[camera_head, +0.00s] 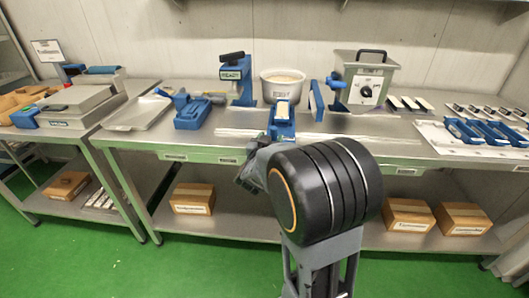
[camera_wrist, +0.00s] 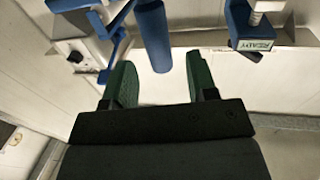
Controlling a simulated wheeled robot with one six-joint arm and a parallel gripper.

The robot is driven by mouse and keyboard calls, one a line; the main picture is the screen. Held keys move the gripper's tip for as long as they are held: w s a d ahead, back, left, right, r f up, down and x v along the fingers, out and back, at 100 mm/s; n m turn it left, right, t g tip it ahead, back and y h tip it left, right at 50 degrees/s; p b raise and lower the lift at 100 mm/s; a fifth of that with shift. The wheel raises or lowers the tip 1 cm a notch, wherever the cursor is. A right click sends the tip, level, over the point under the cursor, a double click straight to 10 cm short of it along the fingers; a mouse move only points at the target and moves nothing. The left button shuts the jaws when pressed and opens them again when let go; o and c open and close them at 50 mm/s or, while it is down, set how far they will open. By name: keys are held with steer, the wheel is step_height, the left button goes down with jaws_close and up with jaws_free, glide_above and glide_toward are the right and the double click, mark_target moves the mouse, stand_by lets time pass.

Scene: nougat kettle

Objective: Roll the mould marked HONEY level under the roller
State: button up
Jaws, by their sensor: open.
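In the head view a blue block (camera_head: 282,126) with a cream-coloured top part stands at the front middle of the bench; I cannot tell whether it is a mould. Several blue trays that look like moulds (camera_head: 487,133) lie at the right end. No HONEY mark is readable. In the wrist view a blue cylinder (camera_wrist: 153,35), possibly the roller, reaches down between the fingers' lines; whether it touches them is unclear. My gripper (camera_wrist: 160,75) is open, its green fingers apart. My gripper (camera_head: 248,172) shows in the head view before the bench edge, partly hidden by my arm.
A blue clamp-like stand (camera_head: 240,82) with a label, a pot with pale contents (camera_head: 283,84) and a grey box with a dial (camera_head: 364,82) stand along the back. A metal tray (camera_head: 138,113) lies left. Labelled cartons (camera_head: 192,199) sit on the lower shelf.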

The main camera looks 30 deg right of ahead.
steer(key=v, duration=0.8)
stand_by(0.4)
